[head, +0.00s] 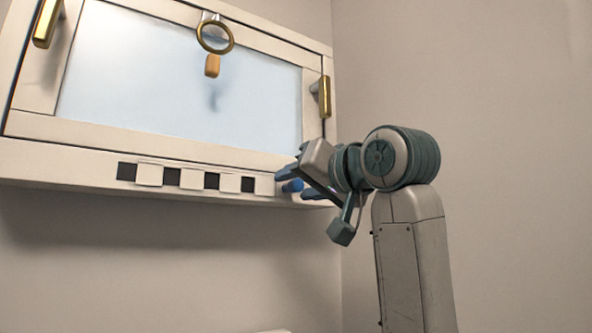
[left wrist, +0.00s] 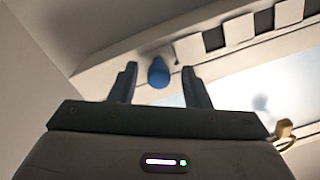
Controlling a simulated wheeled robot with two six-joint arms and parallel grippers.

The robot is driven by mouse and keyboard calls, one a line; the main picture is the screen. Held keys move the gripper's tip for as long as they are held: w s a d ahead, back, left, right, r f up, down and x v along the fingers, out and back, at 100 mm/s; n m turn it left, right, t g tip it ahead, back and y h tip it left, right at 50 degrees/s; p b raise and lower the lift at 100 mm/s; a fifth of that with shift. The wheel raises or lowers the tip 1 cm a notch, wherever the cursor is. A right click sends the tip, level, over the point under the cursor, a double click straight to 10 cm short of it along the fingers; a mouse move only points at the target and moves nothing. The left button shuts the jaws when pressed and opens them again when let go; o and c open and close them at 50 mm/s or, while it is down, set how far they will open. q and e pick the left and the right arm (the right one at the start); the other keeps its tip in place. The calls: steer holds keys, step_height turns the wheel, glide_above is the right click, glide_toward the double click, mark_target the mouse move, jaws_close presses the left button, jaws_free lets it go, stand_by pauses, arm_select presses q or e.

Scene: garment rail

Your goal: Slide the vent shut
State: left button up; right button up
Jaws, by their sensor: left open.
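The vent (head: 193,180) is a row of dark openings alternating with cream plates on the sill below the window. Several dark openings show, so it stands at least partly open. A blue knob (head: 292,186) sits at the right end of the row. My left gripper (head: 291,185) is at this knob with its fingers apart. In the left wrist view the knob (left wrist: 159,73) stands between the two open fingers (left wrist: 159,80), with a gap visible on each side. The vent's plates (left wrist: 238,29) run off to the upper right there. My right gripper is in neither view.
Above the vent is a window pane (head: 150,80) in a cream frame. A brass ring (head: 215,37) with an orange tab (head: 212,66) hangs at its top. Brass handles (head: 325,96) are on both sides. Bare wall (head: 470,90) lies to the right.

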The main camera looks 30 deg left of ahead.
arm_select(q)
steer(key=shift+x, duration=0.85)
steer(key=shift+d, duration=0.3)
steer(key=shift+c, duration=1.3)
jaws_close()
steer(key=shift+s+a+f+b, duration=0.1)
steer(key=shift+s+a+b, duration=0.15)
steer(key=shift+s, duration=0.35)
steer(key=shift+s+a+b, duration=0.1)
steer(key=shift+s+a, duration=0.15)
steer(key=shift+s, duration=0.35)
steer(key=shift+s+a, duration=0.1)
steer(key=shift+s, duration=0.2)
jaws_free()
steer(key=shift+o, duration=1.3)
steer(key=shift+a, duration=0.15)
steer(key=shift+s+a, duration=0.15)
steer(key=shift+s, duration=0.05)
steer(key=shift+d, duration=0.25)
steer(key=b, duration=1)
glide_toward(267, 187)
steer(key=v, duration=0.4)
steer(key=shift+s+d, duration=0.1)
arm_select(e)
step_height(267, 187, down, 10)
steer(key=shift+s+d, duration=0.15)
